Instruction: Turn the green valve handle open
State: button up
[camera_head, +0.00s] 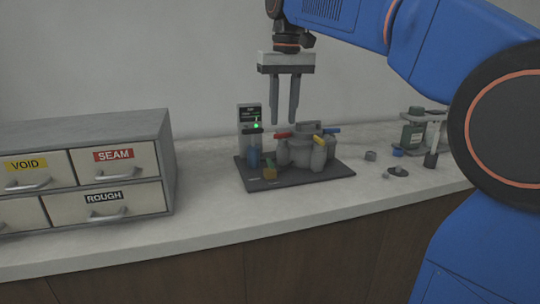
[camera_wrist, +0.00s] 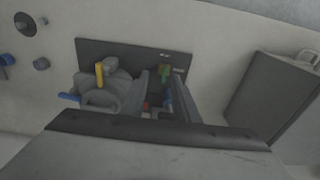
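The small green valve handle (camera_head: 268,162) sits low at the front of the mounting press, above a brass-coloured block (camera_head: 269,173). In the wrist view the green handle (camera_wrist: 164,72) shows between my finger ends, farther off. My gripper (camera_head: 283,122) points straight down above the press, with its two fingers apart and nothing between them. It is well above the green handle and not touching it. In the wrist view the fingers of my gripper (camera_wrist: 160,76) partly hide the press. The handle's exact angle is too small to tell.
Drawers (camera_head: 107,165) stand farther left, with clear counter between.

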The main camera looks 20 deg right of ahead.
notch_tip(320, 180, up, 4)
send_over(270, 161)
jog(key=shift+g, duration=0.4)
notch_tip(270, 161, down, 18)
jog(key=shift+w+r, duration=0.1)
jog(key=shift+r, duration=0.05)
grip_shut()
